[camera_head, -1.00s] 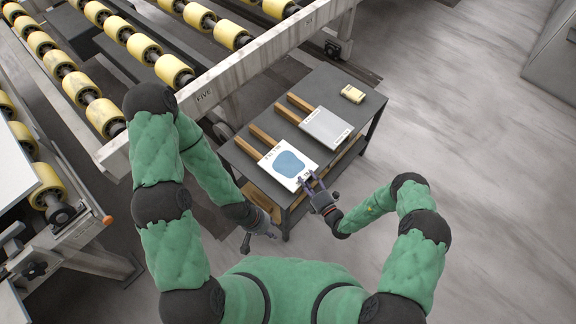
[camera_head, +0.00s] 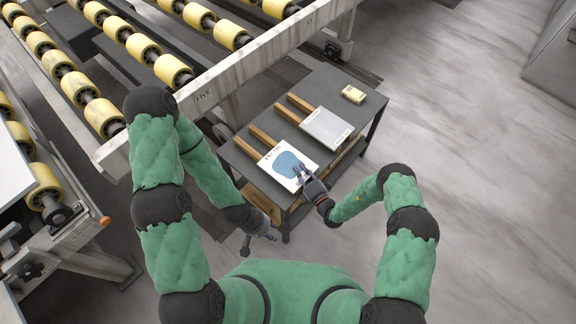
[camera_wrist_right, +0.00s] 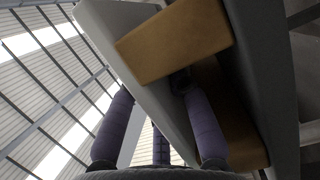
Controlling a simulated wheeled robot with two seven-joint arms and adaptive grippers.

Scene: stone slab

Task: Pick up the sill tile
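Two flat tiles lie on wooden battens on a dark table. The nearer tile (camera_head: 287,164) is white with a blue patch and dark lettering; the farther tile (camera_head: 326,128) is grey with a small label. I cannot read which is the sill tile. My right gripper (camera_head: 299,172) is open at the nearer tile's near right edge. In the right wrist view its purple fingers (camera_wrist_right: 160,110) stand apart on either side of the pale slab edge (camera_wrist_right: 112,35); contact is unclear. My left gripper (camera_head: 272,237) hangs low beside the table's left end, its fingers too small to judge.
The dark table (camera_head: 345,88) has a lower shelf. Wooden battens (camera_head: 262,135) show past the tiles, and in the right wrist view a batten (camera_wrist_right: 175,40) is close to the fingers. A yellow block (camera_head: 353,94) lies at the far corner. A roller conveyor (camera_head: 230,80) stands behind; floor at right is clear.

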